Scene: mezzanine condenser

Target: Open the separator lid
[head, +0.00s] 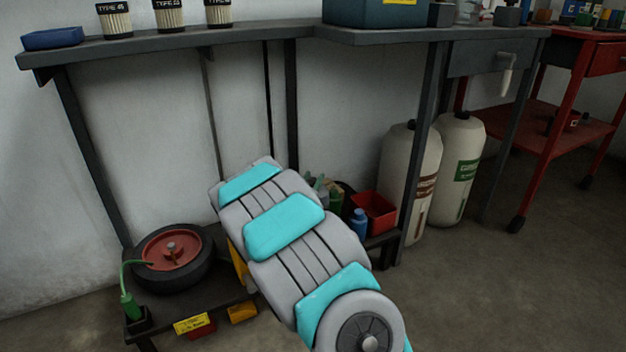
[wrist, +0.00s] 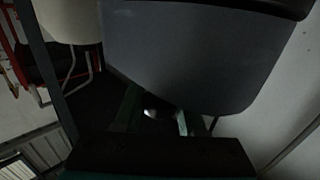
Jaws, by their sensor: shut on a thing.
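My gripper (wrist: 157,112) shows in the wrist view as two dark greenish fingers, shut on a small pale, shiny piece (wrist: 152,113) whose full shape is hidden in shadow. Just beyond the fingers, a large smooth blue-grey body (wrist: 195,55) with a dark upper edge fills the upper middle. I cannot tell whether this body is the separator or whether the pale piece belongs to its lid. In the head view my arm covers the middle, and my gripper is hidden behind it. No separator lid can be made out there.
A dark bench (head: 180,42) runs along the wall above. A black tyre-like ring with a red disc (head: 172,248) lies on the low shelf at left. Two pale cylinders (head: 410,175) stand right, before a red cart (head: 575,115). Floor at right is free.

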